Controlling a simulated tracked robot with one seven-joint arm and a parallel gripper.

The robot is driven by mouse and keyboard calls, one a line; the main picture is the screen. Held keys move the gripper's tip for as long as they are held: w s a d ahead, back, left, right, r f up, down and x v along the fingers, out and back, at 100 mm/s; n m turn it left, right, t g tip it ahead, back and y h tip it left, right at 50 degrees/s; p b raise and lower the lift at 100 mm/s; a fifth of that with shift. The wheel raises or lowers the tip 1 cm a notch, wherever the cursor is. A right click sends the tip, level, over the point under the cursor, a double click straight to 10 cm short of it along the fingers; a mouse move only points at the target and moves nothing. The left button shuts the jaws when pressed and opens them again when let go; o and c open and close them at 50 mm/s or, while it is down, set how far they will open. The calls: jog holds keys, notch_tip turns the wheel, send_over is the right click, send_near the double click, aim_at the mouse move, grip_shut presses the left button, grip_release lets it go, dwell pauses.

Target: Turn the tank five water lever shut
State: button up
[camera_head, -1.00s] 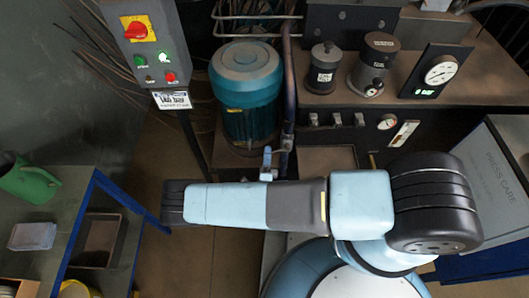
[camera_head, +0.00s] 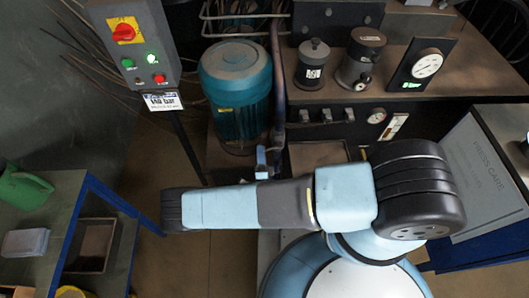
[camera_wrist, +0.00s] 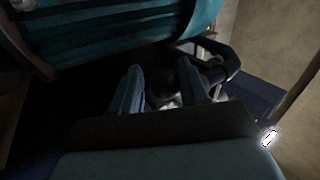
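No tank five label or water lever can be made out in either view. In the wrist view my gripper (camera_wrist: 160,65) is open, its two blue-grey fingers apart. A dim grey rounded thing (camera_wrist: 163,92) shows between the fingers; I cannot tell what it is or whether they touch it. In the head view my own arm hides most of the gripper. A small light-blue piece near the upright pipe (camera_head: 278,95) looks like a fingertip of mine. The teal motor-like cylinder (camera_head: 236,85) stands left of the pipe; it also fills the upper left of the wrist view (camera_wrist: 120,30).
A dark curved pipe (camera_wrist: 225,68) lies just right of the fingers. A control box (camera_head: 135,45) with a red knob stands at the left. A bench (camera_head: 320,93) with canisters and a gauge (camera_head: 427,65) is at the back right. A blue-framed shelf (camera_head: 85,200) is at the left.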

jog(key=shift+o, duration=1.3)
jog(key=shift+s, duration=0.1)
jog(key=v, duration=1.3)
jog(key=shift+s+f, duration=0.25)
jog(key=shift+s, duration=0.05)
jog(key=shift+s, duration=0.1)
